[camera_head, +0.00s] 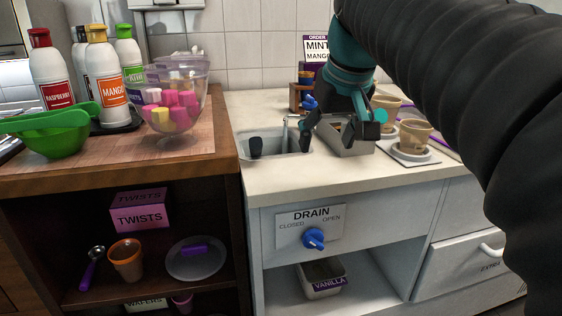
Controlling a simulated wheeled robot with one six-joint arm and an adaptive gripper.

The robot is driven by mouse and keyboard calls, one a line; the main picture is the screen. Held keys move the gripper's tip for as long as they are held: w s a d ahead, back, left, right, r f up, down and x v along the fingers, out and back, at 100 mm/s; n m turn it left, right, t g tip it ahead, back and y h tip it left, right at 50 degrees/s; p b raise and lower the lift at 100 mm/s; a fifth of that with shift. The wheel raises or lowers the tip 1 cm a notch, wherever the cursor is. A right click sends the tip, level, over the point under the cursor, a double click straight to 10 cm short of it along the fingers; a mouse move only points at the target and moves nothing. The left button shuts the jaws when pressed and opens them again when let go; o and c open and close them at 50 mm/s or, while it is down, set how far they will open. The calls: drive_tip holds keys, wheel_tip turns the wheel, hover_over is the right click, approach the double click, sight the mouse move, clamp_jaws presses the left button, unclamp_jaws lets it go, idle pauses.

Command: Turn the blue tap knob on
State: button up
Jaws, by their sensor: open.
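A small blue knob-like piece (309,103) shows behind the sink, close to the slim metal tap (286,128) and just left of my gripper. Part of it is hidden, and I cannot tell its turn position. A second blue knob (313,239) sits on the drain panel (337,229) below the counter, between the words CLOSED and OPEN. My gripper (338,140) is open with its fingers pointing down over the counter, to the right of the sink (274,146). A grey rectangular tub (352,148) stands behind and between the fingers; no grip on it is visible.
A dark-handled item (256,146) stands in the sink. Cups (414,137) on a tray are right of my gripper. A wooden counter (205,133) at left holds bottles, a green bowl (57,140) and a glass bowl (174,112). The counter's front strip is clear.

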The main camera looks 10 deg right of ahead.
drive_tip(key=shift+s+a+f, duration=0.2)
drive_tip(key=shift+s+f, duration=0.15)
drive_tip(key=shift+f, duration=0.3)
drive_tip(key=shift+s+a+f, duration=0.15)
drive_tip(key=shift+s+f, duration=0.2)
drive_tip(key=shift+f, duration=0.3)
drive_tip(key=shift+s+a+f, duration=0.2)
drive_tip(key=shift+s+f, duration=0.15)
drive_tip(key=shift+f, duration=0.3)
